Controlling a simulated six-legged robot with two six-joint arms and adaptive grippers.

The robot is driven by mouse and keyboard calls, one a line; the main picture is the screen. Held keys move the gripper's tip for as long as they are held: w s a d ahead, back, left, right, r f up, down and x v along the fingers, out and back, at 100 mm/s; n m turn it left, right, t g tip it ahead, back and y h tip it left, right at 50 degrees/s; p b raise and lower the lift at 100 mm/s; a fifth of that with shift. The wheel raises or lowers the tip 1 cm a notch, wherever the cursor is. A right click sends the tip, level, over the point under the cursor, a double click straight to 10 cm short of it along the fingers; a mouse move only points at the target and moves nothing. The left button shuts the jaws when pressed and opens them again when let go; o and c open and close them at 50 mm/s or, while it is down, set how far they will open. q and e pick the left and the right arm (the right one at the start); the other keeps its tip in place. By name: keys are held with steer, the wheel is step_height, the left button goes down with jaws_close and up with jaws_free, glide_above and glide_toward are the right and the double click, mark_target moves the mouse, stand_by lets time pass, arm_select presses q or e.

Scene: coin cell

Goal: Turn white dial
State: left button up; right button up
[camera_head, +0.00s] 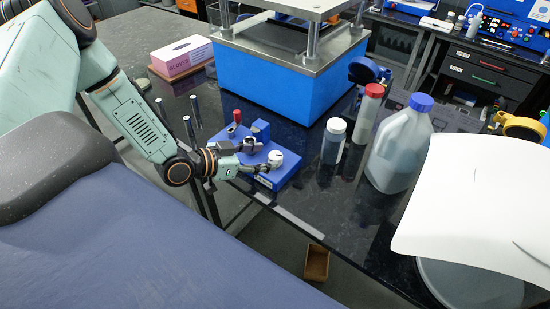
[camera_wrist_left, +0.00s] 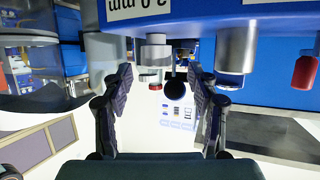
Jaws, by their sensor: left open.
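The white dial (camera_head: 276,158) is a short round knob at the front right corner of a small blue device (camera_head: 284,176) on the dark bench. My left gripper (camera_head: 264,157) is open and reaches in from the left, low over the device. Its fingertips are close to the left side of the dial; I cannot tell whether they touch it. In the left wrist view the two fingers (camera_wrist_left: 160,76) stand apart. A pale cylinder (camera_wrist_left: 155,58) shows between and beyond them, but I cannot tell if it is the dial. My right gripper is not seen.
A red-topped post (camera_head: 237,117) stands at the device's back. A dark bottle (camera_head: 333,142), a red-capped bottle (camera_head: 368,114) and a blue-capped jug (camera_head: 400,150) stand to the right. A large blue press (camera_head: 270,82) is behind. The bench's front edge is close.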

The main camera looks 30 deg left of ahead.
mark_target(271, 156)
arm_select(q)
steer(key=x, duration=0.2)
steer(key=b+x, duration=0.1)
steer(key=x, duration=0.1)
steer(key=shift+s+d, duration=0.1)
steer(key=shift+d, duration=0.25)
steer(key=shift+a, duration=0.2)
steer(key=shift+w+d, duration=0.3)
steer(key=c, duration=0.4)
steer(key=shift+a, duration=0.2)
steer(key=c, duration=0.5)
steer(key=shift+d, duration=0.1)
steer(key=shift+c, duration=1.4)
